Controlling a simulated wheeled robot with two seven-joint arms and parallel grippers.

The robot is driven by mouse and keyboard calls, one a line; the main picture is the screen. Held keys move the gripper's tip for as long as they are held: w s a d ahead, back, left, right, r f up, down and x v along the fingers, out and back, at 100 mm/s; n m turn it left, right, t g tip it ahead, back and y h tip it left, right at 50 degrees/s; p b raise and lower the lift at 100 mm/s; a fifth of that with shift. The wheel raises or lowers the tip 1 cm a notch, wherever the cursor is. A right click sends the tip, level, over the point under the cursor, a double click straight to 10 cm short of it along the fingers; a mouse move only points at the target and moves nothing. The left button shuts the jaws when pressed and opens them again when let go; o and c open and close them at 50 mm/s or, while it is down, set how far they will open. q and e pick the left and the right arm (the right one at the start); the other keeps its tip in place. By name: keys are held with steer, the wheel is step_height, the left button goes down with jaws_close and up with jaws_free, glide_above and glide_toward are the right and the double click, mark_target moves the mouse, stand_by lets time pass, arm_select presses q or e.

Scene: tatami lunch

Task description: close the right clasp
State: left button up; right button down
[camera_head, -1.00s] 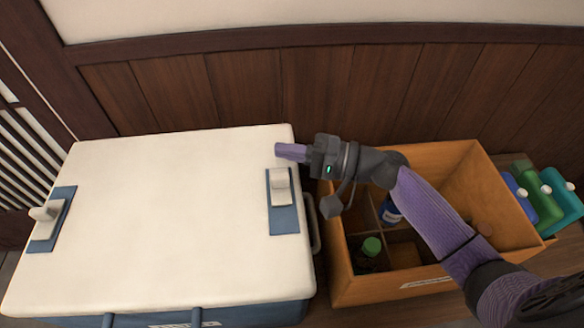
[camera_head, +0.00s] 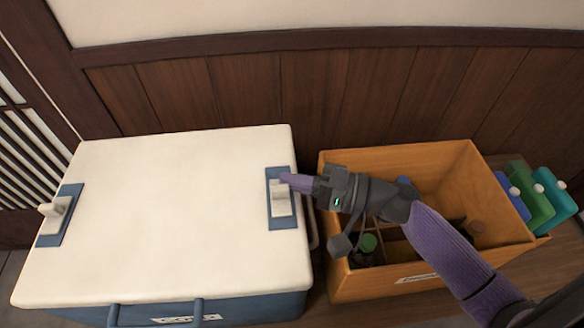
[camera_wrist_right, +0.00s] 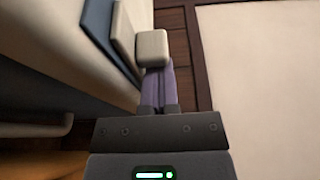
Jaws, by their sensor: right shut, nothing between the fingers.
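The cooler box has a white lid (camera_head: 165,220) that lies closed on its blue body. The right clasp (camera_head: 281,205) is a pale lever on a blue plate (camera_head: 284,222) at the lid's right edge. My right gripper (camera_head: 286,179) is shut and empty, its purple fingertips at the clasp's far end; whether they touch it is unclear. In the right wrist view the clasp's pale knob (camera_wrist_right: 152,48) is in front of the fingertips (camera_wrist_right: 157,85) and partly hides them. The left clasp (camera_head: 56,207) has its lever sticking up from its plate. My left gripper is not in view.
A wooden crate (camera_head: 345,285) with divided compartments and bottles stands right of the cooler, under my right arm. Blue, green and teal containers (camera_head: 537,200) stand beyond it. A wood-panelled wall (camera_head: 230,95) runs behind.

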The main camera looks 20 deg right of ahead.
steer(key=shift+s+f, duration=0.15)
steer(key=shift+s+d, duration=0.15)
steer(key=shift+d, duration=0.05)
arm_select(q)
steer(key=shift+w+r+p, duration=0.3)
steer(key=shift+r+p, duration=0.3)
steer(key=shift+p, duration=0.1)
arm_select(e)
steer(key=v, duration=0.9)
steer(key=shift+d, duration=0.2)
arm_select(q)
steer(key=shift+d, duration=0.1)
